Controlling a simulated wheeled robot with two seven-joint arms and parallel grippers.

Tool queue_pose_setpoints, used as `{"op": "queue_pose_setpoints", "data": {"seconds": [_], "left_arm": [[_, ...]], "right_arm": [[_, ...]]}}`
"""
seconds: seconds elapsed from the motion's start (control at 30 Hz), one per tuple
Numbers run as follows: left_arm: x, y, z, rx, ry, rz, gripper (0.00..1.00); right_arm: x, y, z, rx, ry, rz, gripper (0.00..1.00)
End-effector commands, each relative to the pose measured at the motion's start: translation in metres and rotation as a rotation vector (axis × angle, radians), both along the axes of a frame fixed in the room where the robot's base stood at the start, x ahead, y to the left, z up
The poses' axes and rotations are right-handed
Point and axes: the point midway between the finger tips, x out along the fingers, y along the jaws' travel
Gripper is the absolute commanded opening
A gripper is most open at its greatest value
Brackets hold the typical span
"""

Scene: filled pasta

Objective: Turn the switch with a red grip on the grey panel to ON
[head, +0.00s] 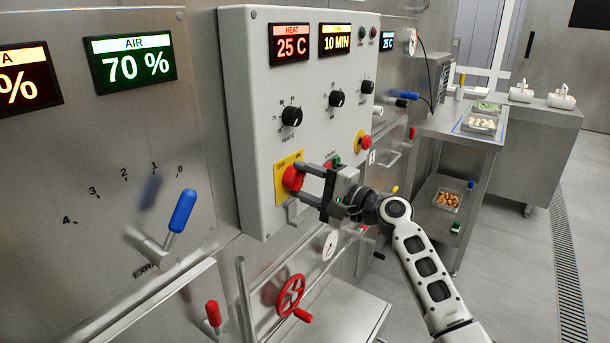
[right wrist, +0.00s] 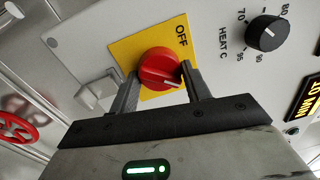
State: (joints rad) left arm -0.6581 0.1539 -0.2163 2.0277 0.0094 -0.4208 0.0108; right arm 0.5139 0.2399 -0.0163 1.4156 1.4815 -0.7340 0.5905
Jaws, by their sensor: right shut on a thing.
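The switch with a red grip (head: 291,178) is on a yellow plate (head: 280,166) marked OFF and ON, low on the grey panel (head: 250,140). My right gripper (head: 302,181) is shut on the red grip, one finger on each side of it. The right wrist view also shows the red grip (right wrist: 158,66) between the two fingers, with OFF readable on the yellow plate (right wrist: 128,48). ON is hidden there. My left gripper is not in view.
Black knobs (head: 291,116) and lit displays (head: 289,44) are above the switch. A red button on a yellow base (head: 364,141) is to its right. A red handwheel (head: 291,296) and a blue-handled lever (head: 182,211) are below and to the left.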

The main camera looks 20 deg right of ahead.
Motion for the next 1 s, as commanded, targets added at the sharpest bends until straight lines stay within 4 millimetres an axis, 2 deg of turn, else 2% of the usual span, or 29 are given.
{"op": "queue_pose_setpoints", "data": {"seconds": [0.3,0.77,0.8,0.83,1.0], "left_arm": [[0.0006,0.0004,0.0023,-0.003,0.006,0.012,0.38],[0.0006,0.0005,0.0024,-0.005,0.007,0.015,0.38],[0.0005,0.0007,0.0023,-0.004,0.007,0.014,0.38],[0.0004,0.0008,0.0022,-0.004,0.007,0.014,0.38],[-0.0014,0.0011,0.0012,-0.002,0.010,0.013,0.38]], "right_arm": [[0.0000,-0.0008,0.0004,0.070,0.052,-0.003,0.25],[0.0000,-0.0008,-0.0004,0.080,0.059,-0.002,0.25],[0.0000,-0.0008,-0.0004,0.080,0.059,-0.002,0.59],[0.0000,-0.0007,-0.0004,0.079,0.060,-0.002,0.67],[-0.0001,-0.0004,-0.0005,0.076,0.059,-0.001,0.69]]}}
